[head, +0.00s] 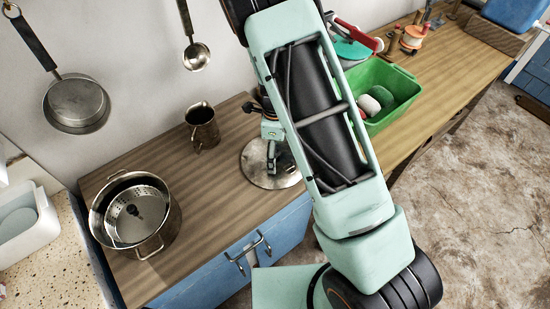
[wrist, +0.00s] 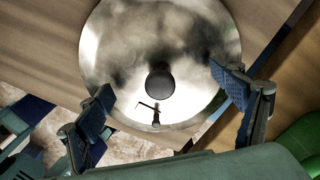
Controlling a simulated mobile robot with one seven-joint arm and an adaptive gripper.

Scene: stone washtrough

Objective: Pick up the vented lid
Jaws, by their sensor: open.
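A round, shiny metal lid (head: 258,176) lies on the wooden counter below my gripper; I take it for the vented lid, though I cannot make out a vent. In the wrist view the lid (wrist: 160,40) fills the upper middle, with a dark round knob (wrist: 160,82) near its lower part. My gripper (head: 272,165) is over the lid, partly hidden by my arm in the head view. In the wrist view my gripper (wrist: 167,86) is open and empty, one finger on each side of the knob. Its height above the lid is hard to tell.
A metal pot (head: 165,228) with a perforated insert (head: 120,212) stands at the counter's left. A metal mug (head: 203,127) stands behind, between pot and lid. A green bin (head: 400,100) with items stands to the right. Bare counter lies between pot and lid.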

